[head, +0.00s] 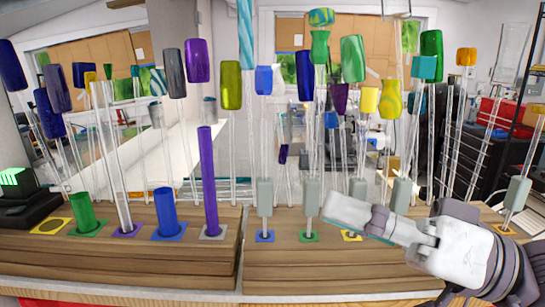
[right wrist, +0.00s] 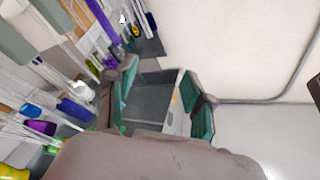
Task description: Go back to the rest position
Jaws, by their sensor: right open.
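My right gripper (head: 345,212) reaches in from the right in the head view, in front of the right wooden block (head: 330,264). In the right wrist view its two teal-padded fingers (right wrist: 162,98) stand apart with nothing between them. A tall purple rod (head: 208,180) stands upright in a grey-marked socket on the left wooden block (head: 120,258). A clear tube (head: 111,155) leans in a purple-marked socket beside it. A short blue cylinder (head: 165,213) and a short green cylinder (head: 85,210) also stand there. My left gripper is not seen.
Several grey-green holders (head: 265,198) with clear rods stand along the right block, close to my right gripper. Many coloured glass pieces (head: 231,85) top thin rods behind. A dark device with a green display (head: 14,178) is at the far left.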

